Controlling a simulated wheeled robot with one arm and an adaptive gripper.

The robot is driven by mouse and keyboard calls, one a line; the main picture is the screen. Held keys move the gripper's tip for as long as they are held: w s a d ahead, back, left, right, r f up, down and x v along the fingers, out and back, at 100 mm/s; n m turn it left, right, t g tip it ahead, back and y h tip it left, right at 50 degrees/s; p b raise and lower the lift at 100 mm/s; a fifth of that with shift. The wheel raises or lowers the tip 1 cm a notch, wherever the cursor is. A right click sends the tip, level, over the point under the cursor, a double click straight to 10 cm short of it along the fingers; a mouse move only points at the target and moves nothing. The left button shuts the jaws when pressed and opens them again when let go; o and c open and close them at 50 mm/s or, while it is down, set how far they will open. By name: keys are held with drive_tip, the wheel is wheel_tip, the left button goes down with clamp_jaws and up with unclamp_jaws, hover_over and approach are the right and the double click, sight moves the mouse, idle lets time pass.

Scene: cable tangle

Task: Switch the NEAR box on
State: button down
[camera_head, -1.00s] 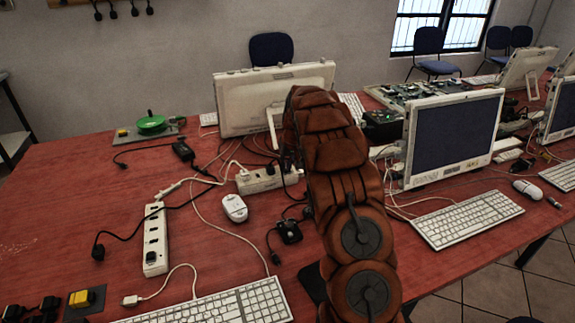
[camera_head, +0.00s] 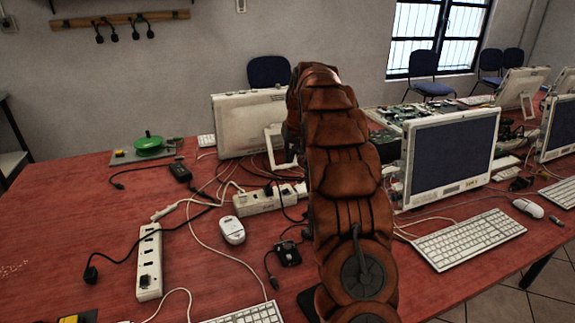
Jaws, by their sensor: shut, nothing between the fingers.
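No box in view is labelled as the near one. A black box with a yellow top (camera_head: 70,319) is cut by the bottom left edge. A small black box (camera_head: 288,253) with a cable lies in the middle of the table. Another black box (camera_head: 180,172) lies further back, near a grey plate (camera_head: 125,158) bearing a green reel (camera_head: 148,143). Switch positions are too small to tell. My orange-brown arm rises through the middle and bends down at its far end. My gripper is hidden behind the arm.
White power strips (camera_head: 149,262) (camera_head: 262,201) and tangled cables lie left of my arm. A white mouse (camera_head: 232,230) lies between them. A monitor (camera_head: 450,155) and keyboard (camera_head: 470,240) stand right; another monitor (camera_head: 235,125) stands behind. The red table (camera_head: 50,225) is clear at far left.

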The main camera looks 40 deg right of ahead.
drive_tip(key=shift+r, duration=0.2)
drive_tip(key=a+h+p, duration=0.1)
drive_tip(key=p, duration=0.3)
drive_tip(key=shift+r, duration=0.15)
idle(0.4)
drive_tip(key=p, duration=0.4)
approach(287, 190)
drive_tip(key=x, duration=0.2)
drive_tip(key=w+x, duration=0.1)
drive_tip(key=x, duration=0.2)
drive_tip(key=shift+f, duration=0.9)
drive_tip(key=shift+d+f, duration=0.1)
